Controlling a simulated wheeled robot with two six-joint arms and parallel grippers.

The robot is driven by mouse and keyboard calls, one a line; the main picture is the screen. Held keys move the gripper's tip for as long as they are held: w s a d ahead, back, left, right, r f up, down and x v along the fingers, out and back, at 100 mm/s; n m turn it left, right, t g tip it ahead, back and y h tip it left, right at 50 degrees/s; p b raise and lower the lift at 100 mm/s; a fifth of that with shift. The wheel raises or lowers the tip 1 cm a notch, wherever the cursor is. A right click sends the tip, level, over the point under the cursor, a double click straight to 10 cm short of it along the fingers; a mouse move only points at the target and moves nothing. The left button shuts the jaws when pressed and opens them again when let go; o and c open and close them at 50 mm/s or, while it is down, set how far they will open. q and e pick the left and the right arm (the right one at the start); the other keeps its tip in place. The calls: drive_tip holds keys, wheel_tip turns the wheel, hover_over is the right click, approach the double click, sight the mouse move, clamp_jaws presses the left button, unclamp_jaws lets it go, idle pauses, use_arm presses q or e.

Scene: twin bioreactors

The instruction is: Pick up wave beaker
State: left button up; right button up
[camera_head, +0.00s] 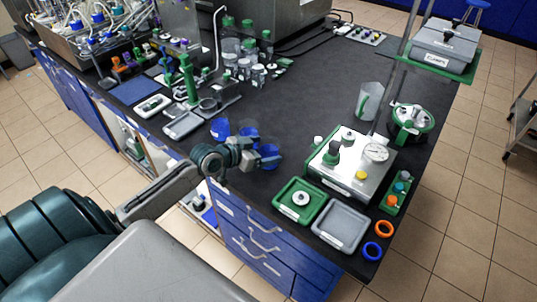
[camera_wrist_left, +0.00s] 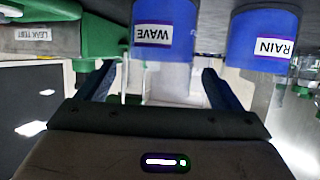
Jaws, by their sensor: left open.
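The wave beaker (camera_wrist_left: 165,24) has a blue band with a WAVE label and a clear, whitish body, in the left wrist view. It stands between the two fingers of my left gripper (camera_wrist_left: 160,72), which is open; whether a finger touches it I cannot tell. A like beaker labelled RAIN (camera_wrist_left: 262,38) is to its right, beyond the right finger. In the head view my left gripper (camera_head: 266,157) is low over the bench's front edge, among several blue beakers (camera_head: 220,128) whose labels are too small to read. My right gripper is not in view.
A steel box with a gauge (camera_head: 345,165), a green tray (camera_head: 315,203) and a grey tray (camera_head: 352,226) stand to the right of my gripper. Grey and green equipment (camera_head: 183,123) stands to the left. The dark bench (camera_head: 310,95) is clear behind.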

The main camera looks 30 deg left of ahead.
use_arm(q)
drive_tip(key=shift+x, duration=1.25)
drive_tip(key=c, duration=1.1)
drive_tip(key=shift+r, duration=0.1)
